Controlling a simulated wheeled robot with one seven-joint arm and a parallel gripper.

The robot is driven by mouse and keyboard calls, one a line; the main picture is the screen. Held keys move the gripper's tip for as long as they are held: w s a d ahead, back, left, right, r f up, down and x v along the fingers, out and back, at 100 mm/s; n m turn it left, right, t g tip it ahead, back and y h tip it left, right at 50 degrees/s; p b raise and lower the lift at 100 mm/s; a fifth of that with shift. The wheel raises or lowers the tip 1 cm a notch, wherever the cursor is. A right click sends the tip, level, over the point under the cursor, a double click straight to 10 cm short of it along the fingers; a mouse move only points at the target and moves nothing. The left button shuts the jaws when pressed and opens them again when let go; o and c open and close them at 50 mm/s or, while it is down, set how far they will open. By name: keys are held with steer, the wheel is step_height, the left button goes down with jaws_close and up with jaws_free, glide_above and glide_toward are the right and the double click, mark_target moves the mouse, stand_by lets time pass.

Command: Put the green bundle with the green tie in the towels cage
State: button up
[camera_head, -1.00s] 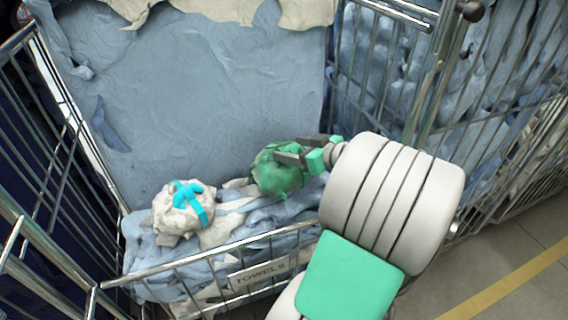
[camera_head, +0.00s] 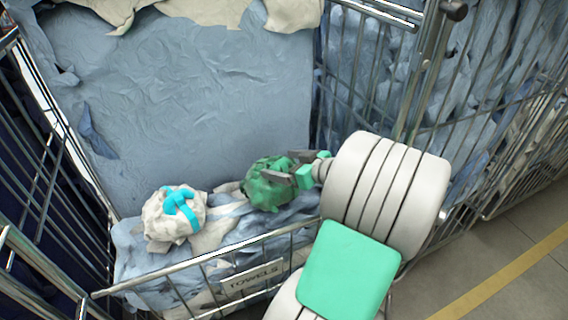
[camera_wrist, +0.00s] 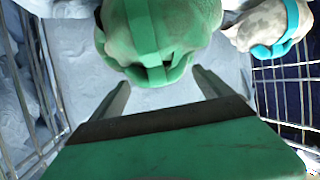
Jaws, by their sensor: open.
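The green bundle (camera_head: 264,188) is inside the towels cage (camera_head: 215,256), at the right of the linen there. In the wrist view the bundle (camera_wrist: 158,38) with its green tie (camera_wrist: 145,30) lies just beyond the fingertips. My gripper (camera_head: 284,170) is open beside the bundle in the head view, with its fingers overlapping the bundle's right side. In the wrist view the fingers of my gripper (camera_wrist: 160,78) stand apart with nothing between them. Whether a finger touches the bundle I cannot tell. The cage carries a "TOWELS" sign (camera_head: 252,280) on its front rail.
A white bundle with a cyan tie (camera_head: 160,222) lies left of the green bundle and also shows in the wrist view (camera_wrist: 270,28). Another cage of blue linen (camera_head: 360,90) stands at the right. Grey floor (camera_head: 480,270) with a yellow line is open at lower right.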

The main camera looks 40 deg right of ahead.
steer(key=shift+r, duration=0.15)
steer(key=shift+s+d+r, duration=0.1)
steer(key=shift+s+r, duration=0.05)
steer(key=shift+s, duration=0.1)
steer(key=v, duration=1.1)
steer(key=shift+s+r, duration=0.15)
steer(key=shift+s, duration=0.1)
